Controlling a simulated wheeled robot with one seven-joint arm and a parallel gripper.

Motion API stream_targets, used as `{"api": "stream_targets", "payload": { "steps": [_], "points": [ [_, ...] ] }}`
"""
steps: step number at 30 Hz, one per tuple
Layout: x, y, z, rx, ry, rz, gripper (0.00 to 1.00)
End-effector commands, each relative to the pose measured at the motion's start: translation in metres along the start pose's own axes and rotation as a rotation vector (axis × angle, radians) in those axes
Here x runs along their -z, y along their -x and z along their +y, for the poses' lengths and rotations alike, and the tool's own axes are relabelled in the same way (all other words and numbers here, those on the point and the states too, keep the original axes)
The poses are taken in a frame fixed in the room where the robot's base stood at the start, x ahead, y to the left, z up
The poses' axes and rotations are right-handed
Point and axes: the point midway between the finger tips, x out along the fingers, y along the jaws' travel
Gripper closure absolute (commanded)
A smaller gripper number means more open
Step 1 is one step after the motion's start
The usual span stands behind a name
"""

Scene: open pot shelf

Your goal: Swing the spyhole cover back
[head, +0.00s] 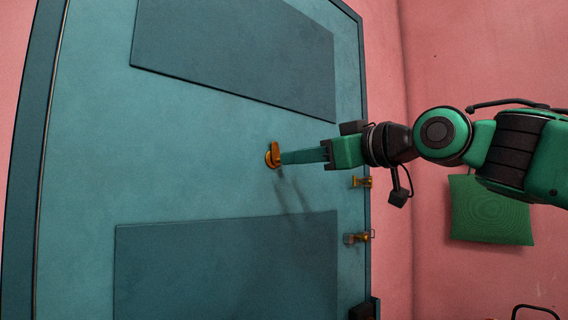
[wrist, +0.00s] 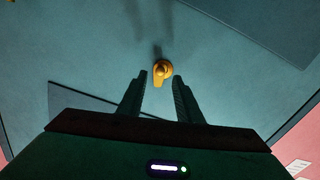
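The brass spyhole fitting with its cover (head: 273,154) is on the teal door (head: 200,130), between two darker raised panels. In the wrist view the cover (wrist: 162,70) shows as a small round brass piece with a short tab toward the camera. I cannot tell whether the peephole itself is covered. My gripper (head: 284,158) reaches in from the right, its fingertips close by the fitting. In the wrist view the fingers (wrist: 160,75) are open, one on each side of the fitting's line, with nothing held. Contact cannot be made out.
A green cushion-like square (head: 491,210) is by the pink wall (head: 460,60) at right. The door face around the spyhole is otherwise clear.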

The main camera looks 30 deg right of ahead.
Motion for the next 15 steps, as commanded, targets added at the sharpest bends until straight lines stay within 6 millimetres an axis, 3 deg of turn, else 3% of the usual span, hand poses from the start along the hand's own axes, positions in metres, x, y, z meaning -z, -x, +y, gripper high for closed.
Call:
{"api": "stream_targets", "payload": {
  "steps": [6, 15],
  "points": [
    [-0.001, -0.031, 0.000, 0.001, -0.001, -0.003, 0.68],
    [-0.001, -0.043, 0.000, 0.000, -0.001, -0.001, 0.68]
  ]
}}
